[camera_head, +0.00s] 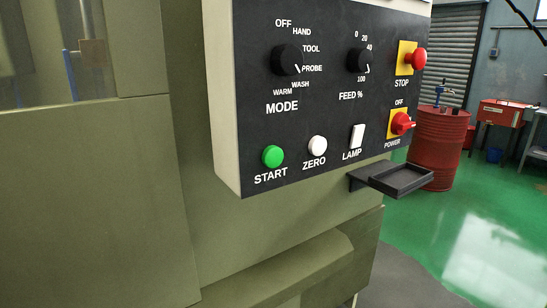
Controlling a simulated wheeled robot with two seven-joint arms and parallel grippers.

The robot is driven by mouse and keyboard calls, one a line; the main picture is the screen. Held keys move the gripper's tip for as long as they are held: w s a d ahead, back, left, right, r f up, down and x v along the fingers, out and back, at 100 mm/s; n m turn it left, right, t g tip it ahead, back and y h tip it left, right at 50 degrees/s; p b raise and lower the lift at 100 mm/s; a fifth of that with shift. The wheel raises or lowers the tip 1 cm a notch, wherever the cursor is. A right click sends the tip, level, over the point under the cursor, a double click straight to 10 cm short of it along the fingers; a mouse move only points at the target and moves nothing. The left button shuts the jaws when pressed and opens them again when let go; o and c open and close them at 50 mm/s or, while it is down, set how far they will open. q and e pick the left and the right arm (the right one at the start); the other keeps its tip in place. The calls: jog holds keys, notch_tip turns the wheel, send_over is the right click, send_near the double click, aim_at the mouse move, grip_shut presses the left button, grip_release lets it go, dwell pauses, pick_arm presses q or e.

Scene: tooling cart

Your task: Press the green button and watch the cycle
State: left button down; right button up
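The green button (272,156) sits at the lower left of the black control panel (330,110), above the label START. It stands out a little from the panel face, and nothing covers it. The panel is on a pale box fixed to the olive machine (95,200). A machine window (40,55) shows at the upper left, with only part of it in view. Neither of my grippers is in view.
Close to the green button are a white ZERO button (318,146) and a white LAMP switch (357,136). Also on the panel are the MODE knob (287,60), FEED knob (359,60), red STOP button (415,58) and red POWER switch (401,123). A black tray (402,181) juts out below right.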

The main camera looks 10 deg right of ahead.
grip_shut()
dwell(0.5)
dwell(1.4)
